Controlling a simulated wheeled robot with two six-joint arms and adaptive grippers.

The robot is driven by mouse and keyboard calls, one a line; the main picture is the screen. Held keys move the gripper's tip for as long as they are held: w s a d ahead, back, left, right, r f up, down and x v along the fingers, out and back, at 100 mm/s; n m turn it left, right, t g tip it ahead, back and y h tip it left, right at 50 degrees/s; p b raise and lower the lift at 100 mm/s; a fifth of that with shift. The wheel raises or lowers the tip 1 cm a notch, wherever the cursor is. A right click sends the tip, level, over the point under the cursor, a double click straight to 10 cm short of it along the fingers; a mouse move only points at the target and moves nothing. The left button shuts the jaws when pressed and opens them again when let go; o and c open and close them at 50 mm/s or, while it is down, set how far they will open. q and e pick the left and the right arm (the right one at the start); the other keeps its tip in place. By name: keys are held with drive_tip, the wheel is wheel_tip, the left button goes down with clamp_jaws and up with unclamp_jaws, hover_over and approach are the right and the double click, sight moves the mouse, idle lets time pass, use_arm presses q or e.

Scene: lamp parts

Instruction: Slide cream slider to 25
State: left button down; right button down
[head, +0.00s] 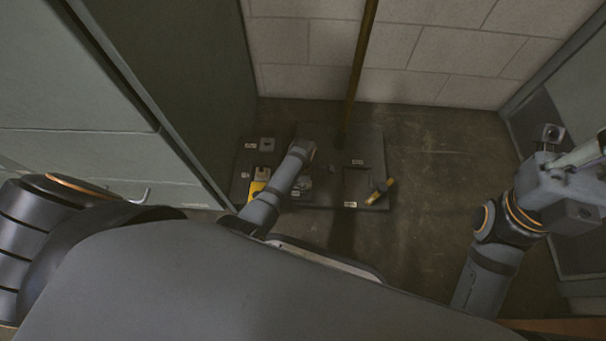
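A dark panel (330,193) lies low on the floor, with several small white labels whose text is too small to read. A yellow piece (256,188) sits on its left part. A small pale block (265,173) is just behind it; I cannot tell whether this is the cream slider. A tan handle-like piece (380,191) stands tilted at the panel's right edge. My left gripper (304,150) is over the middle of the panel; its fingers are hidden by its own arm. My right gripper (590,155) is at the right edge, away from the panel, its fingers unclear.
A thin brown pole (361,60) rises behind the panel in front of the pale block wall (430,50). Grey-green cabinets (75,80) stand close on the left. A grey frame (560,75) is on the right. The floor (435,170) right of the panel is clear.

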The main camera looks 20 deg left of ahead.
use_arm(q)
drive_tip(key=c, duration=1)
unclamp_jaws()
drive_tip(key=shift+w, duration=0.1)
drive_tip(key=shift+c, duration=0.2)
